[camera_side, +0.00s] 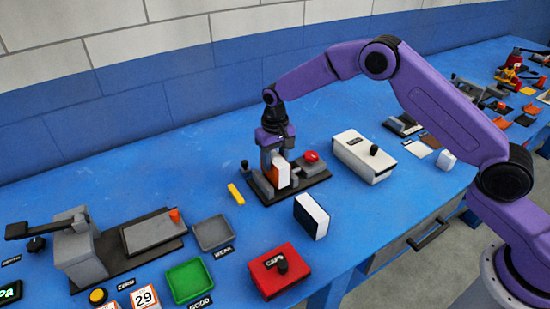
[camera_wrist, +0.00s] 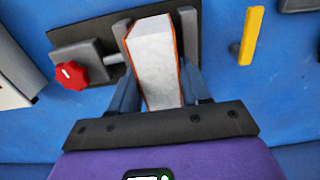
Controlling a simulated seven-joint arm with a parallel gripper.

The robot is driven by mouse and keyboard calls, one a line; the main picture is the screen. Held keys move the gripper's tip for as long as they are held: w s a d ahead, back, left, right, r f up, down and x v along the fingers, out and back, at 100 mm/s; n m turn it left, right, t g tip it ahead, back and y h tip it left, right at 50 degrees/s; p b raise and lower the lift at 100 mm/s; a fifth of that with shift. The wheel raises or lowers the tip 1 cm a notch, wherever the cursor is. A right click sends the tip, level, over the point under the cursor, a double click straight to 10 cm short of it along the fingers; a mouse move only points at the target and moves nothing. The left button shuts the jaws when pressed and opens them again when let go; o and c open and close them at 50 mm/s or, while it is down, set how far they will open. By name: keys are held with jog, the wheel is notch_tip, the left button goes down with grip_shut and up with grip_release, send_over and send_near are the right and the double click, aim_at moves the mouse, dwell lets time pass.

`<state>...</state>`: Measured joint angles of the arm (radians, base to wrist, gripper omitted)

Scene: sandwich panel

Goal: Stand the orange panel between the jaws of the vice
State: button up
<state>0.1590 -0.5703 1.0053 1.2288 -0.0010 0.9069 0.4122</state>
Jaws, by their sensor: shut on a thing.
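The orange panel (camera_side: 283,173) has a white face and thin orange edges. It stands upright at the vice, and the wrist view shows it large in the middle (camera_wrist: 156,65). My gripper (camera_side: 274,166) is shut on it from above, with a blue-grey finger on each side in the wrist view (camera_wrist: 157,92). The vice (camera_side: 318,177) has a dark base, grey jaws and a red knob (camera_side: 311,156), also in the wrist view (camera_wrist: 68,75). The panel appears between the jaws. I cannot tell whether it touches the base or jaws.
A yellow bar (camera_side: 236,194) lies left of the vice. A white box with a black knob (camera_side: 364,156) stands to the right. A white and dark block (camera_side: 311,216) and a red CAPS box (camera_side: 280,270) stand in front. Blue table is clear behind the vice.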

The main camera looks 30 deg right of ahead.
aim_at(275, 158)
jog(key=shift+f, duration=1.15)
dwell(1.0)
jog(key=o, duration=1.5)
jog(key=shift+c, duration=0.2)
jog(key=shift+r, duration=4.3)
jog(key=shift+s, duration=0.1)
